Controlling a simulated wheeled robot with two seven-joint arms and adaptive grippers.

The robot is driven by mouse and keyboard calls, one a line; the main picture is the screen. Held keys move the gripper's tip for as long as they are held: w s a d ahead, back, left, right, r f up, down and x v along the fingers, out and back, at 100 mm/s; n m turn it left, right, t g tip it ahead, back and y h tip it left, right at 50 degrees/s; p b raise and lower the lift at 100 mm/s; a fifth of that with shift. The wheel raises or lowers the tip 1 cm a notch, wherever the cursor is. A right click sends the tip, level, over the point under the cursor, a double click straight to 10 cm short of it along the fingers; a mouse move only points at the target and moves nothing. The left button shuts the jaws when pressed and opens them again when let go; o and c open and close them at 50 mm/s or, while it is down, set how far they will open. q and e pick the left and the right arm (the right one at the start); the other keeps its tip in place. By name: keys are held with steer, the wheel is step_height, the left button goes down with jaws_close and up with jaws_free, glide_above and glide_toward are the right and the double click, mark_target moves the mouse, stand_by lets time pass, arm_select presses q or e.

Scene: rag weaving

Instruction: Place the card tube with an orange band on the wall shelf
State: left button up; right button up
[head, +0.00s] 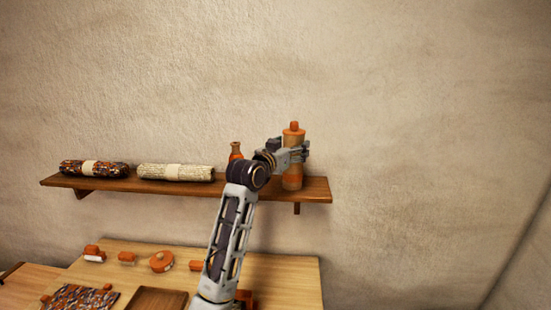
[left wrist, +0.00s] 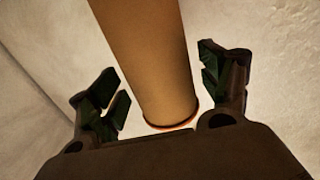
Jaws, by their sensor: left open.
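The card tube (head: 292,172) stands upright on the right part of the wooden wall shelf (head: 225,188). It is tan with orange at its top and an orange band lower down. My left gripper (head: 301,149) is at the upper half of the tube, with its fingers open around it. In the left wrist view the tan tube (left wrist: 150,60) passes between the two open fingers of my left gripper (left wrist: 165,95), with a gap on each side. An orange rim shows at the tube's near end there. My right gripper is not in view.
An orange bottle (head: 235,150) stands on the shelf just left of my gripper. A dark patterned roll (head: 75,168) and a cream roll (head: 190,173) lie farther left. Below, a wooden table (head: 290,280) holds several orange items and a brown tray (head: 155,300).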

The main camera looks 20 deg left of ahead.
arm_select(q)
steer(key=s+a+b, duration=0.1)
steer(key=s+a, duration=0.1)
steer(key=s, duration=0.8)
steer(key=shift+b, duration=0.35)
stand_by(0.6)
